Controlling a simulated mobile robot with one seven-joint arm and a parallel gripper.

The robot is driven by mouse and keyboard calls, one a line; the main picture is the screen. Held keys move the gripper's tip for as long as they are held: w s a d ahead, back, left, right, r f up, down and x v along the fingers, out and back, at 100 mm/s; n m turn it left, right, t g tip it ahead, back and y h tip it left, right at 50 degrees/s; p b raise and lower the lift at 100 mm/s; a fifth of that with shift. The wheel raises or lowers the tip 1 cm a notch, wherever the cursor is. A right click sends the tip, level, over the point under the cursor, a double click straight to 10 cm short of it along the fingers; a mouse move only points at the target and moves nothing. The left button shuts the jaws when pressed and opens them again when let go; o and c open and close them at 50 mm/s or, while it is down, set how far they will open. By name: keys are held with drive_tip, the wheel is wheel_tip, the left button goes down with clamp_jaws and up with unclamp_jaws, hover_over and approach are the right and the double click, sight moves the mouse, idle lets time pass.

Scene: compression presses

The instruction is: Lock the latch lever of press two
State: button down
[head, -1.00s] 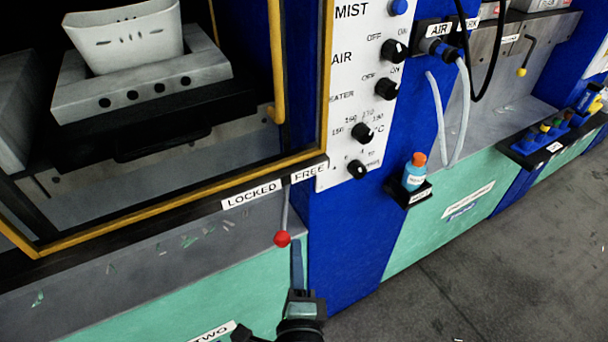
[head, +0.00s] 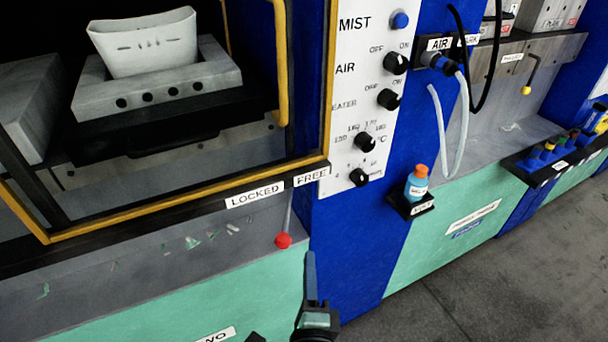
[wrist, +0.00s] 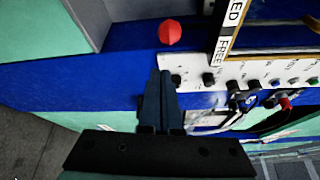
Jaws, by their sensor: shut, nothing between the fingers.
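The latch lever is a thin rod hanging below the door frame, with a red ball knob (head: 283,240) at its lower end. It hangs near the gap between the LOCKED label (head: 255,195) and the FREE label (head: 312,176). My gripper (head: 310,256) is shut and empty, its blue fingers just right of and slightly below the knob, seemingly apart from it. In the wrist view, the red knob (wrist: 170,33) is beyond the shut fingertips (wrist: 166,75), and the FREE label (wrist: 223,45) is to the right. The rod is hidden there.
The yellow-edged press door (head: 200,198) is above the lever. A white control panel (head: 350,100) with knobs is to the right. A bottle (head: 416,182) on a small black shelf (head: 410,207) juts out farther right. Grey floor (head: 480,285) is clear at lower right.

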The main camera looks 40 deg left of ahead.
drive_tip(key=s+b, duration=0.1)
drive_tip(key=s, duration=0.8)
drive_tip(key=shift+s+d+r+b, duration=0.2)
drive_tip(key=shift+d+r+b, duration=0.1)
drive_tip(key=shift+d+r, duration=0.1)
drive_tip(key=w+d+r+n+t+h+p, duration=0.1)
drive_tip(key=w+d+r+n+t, duration=0.15)
drive_tip(key=w+r, duration=0.45)
drive_tip(key=w+d+r+n+t+p, duration=0.2)
drive_tip(key=d+r+n, duration=0.15)
drive_tip(key=r, duration=0.75)
drive_tip(key=w+d+r+n+t+h+p, duration=0.15)
drive_tip(key=w+r+n, duration=0.3)
drive_tip(key=r, duration=0.45)
drive_tip(key=s+d+r+t+h+p, duration=0.1)
drive_tip(key=d+r+t+h, duration=0.2)
drive_tip(key=r, duration=0.7)
drive_tip(key=s+d+r+t+h+p, duration=0.1)
drive_tip(key=s+d+r+t+h, duration=0.1)
drive_tip(key=d+r, duration=0.5)
drive_tip(key=s+d+r+n+t+h+p, duration=0.1)
drive_tip(key=d+r+t+h, duration=0.2)
drive_tip(key=r, duration=1)
drive_tip(key=d+h, duration=0.1)
drive_tip(key=d, duration=0.1)
drive_tip(key=shift+s+d+t, duration=0.25)
drive_tip(key=shift+d+t, duration=0.1)
drive_tip(key=shift+t, duration=0.05)
drive_tip(key=shift+a, duration=0.15)
